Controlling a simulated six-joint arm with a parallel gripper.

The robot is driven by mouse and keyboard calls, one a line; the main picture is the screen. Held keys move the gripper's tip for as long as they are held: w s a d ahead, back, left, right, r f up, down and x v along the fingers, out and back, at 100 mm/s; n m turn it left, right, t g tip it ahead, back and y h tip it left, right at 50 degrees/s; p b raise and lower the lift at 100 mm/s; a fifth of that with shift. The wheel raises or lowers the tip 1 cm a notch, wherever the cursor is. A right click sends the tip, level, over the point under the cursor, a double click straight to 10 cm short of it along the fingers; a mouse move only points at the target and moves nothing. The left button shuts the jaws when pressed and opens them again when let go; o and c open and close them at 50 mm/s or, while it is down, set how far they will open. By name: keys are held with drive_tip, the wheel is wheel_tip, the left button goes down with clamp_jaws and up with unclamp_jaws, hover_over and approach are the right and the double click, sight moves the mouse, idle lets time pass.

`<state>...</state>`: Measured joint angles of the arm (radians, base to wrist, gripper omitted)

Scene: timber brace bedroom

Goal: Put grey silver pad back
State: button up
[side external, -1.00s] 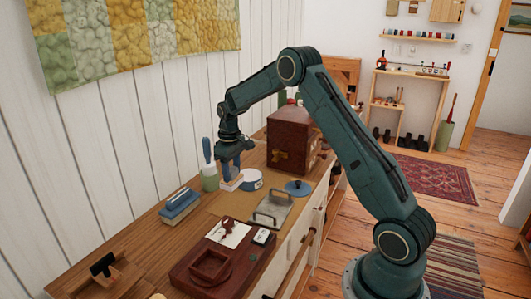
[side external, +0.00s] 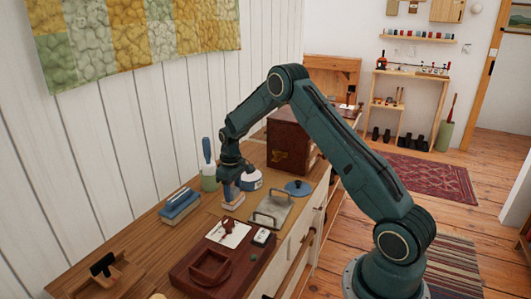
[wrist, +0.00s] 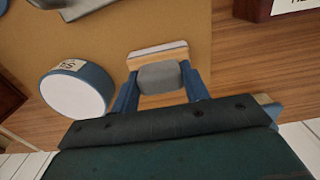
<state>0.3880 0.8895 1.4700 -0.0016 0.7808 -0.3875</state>
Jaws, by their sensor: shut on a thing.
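My gripper (wrist: 158,92) is shut on a small block with a grey pad (wrist: 160,76) between its blue fingers; the block has a pale wooden edge and a whitish strip. In the side view my gripper (side external: 231,187) points down over the tan mat, with the pale lower part of the block (side external: 233,201) below the fingers. I cannot tell whether the block touches the mat. A round tin (side external: 250,181) with a white top and blue side stands just beyond it; it also shows in the wrist view (wrist: 75,95).
A metal plate with handles (side external: 270,210) lies close on the right, a blue lid (side external: 298,188) behind it. A dark red tray (side external: 190,275) is in front; a brown box (side external: 290,142) stands behind.

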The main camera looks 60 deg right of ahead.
sight(233, 189)
drive_tip(key=shift+f, duration=0.15)
drive_tip(key=o, duration=1)
drive_tip(key=shift+c, duration=0.2)
wheel_tip(233, 189, up, 12)
idle(0.8)
